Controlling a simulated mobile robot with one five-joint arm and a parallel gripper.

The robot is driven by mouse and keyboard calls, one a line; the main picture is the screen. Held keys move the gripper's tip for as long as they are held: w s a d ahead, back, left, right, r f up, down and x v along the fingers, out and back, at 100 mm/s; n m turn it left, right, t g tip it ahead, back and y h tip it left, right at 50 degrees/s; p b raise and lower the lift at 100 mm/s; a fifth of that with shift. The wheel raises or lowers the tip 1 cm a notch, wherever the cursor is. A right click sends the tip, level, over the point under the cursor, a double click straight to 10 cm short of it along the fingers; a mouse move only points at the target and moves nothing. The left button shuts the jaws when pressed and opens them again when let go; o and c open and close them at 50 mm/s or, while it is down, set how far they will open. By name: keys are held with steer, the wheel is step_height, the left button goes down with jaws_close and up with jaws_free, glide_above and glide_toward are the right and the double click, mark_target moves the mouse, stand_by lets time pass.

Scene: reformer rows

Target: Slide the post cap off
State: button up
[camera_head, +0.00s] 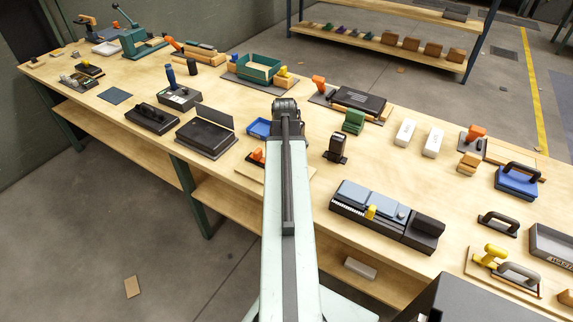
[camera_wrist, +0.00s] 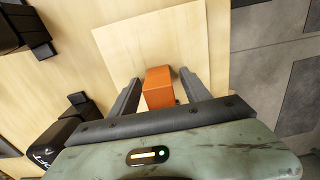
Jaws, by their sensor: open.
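An orange block-shaped piece (camera_wrist: 158,86), which looks like the post cap, stands over a pale wooden board (camera_wrist: 120,40) in the wrist view. My gripper (camera_wrist: 160,78) is open, with one dark finger on each side of the orange piece. Small gaps seem to show beside it; I cannot tell whether either finger touches. Any post under the cap is hidden. In the head view an orange part (camera_head: 257,156) shows on a board (camera_head: 245,172) just left of my arm, which covers the rest. My fingers are not visible there.
A black stamp-like object (camera_head: 337,148) and a grey-and-black device (camera_head: 385,215) stand right of my arm. A blue tray (camera_head: 259,129) and a black case (camera_head: 206,137) stand left. In the wrist view the bench edge and grey floor (camera_wrist: 275,60) lie right.

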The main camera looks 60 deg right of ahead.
steer(key=shift+r, duration=0.1)
jaws_close()
step_height(320, 180, up, 7)
steer(key=p, duration=0.6)
steer(key=shift+f+p, duration=0.2)
steer(key=shift+p, duration=0.15)
steer(key=shift+f, duration=0.1)
